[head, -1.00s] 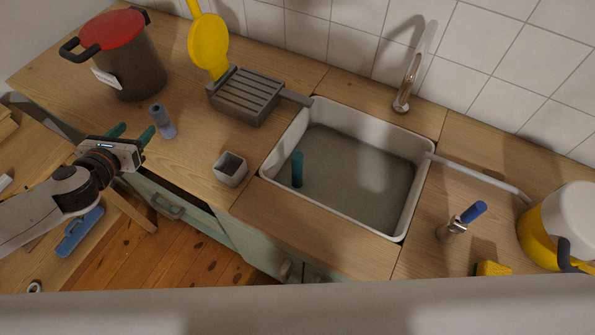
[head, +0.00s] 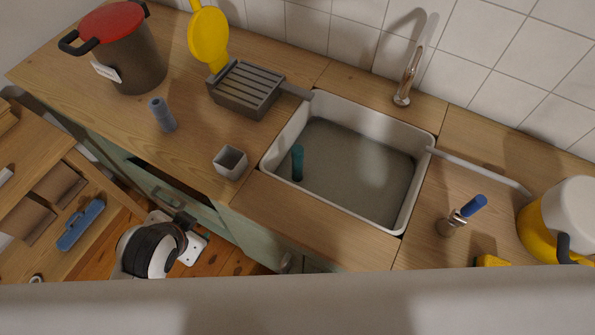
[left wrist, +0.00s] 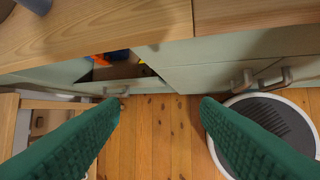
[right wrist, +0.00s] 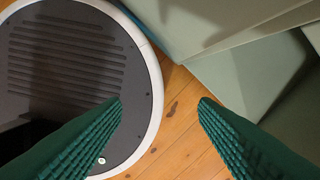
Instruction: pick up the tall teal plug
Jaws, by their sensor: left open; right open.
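The tall teal plug (head: 297,163) stands upright in the left part of the white sink (head: 421,188), near its left wall. It shows only in the head view. In the head view my left wrist is low in front of the counter, away from the sink, and its fingertips are hidden. In the left wrist view my left gripper (left wrist: 160,103) is open and empty, above the wooden floor by the cabinet fronts. My right gripper (right wrist: 160,102) is open and empty in the right wrist view, over the floor between my round base and a pale green cabinet.
A grey square cup (head: 230,162) and a blue-grey cylinder (head: 162,114) stand left of the sink. A dark slatted block (head: 246,88) sits behind them. The faucet (head: 407,75) rises behind the sink. A drawer (left wrist: 125,68) stands open below the counter. A blue-handled object (head: 462,214) is right.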

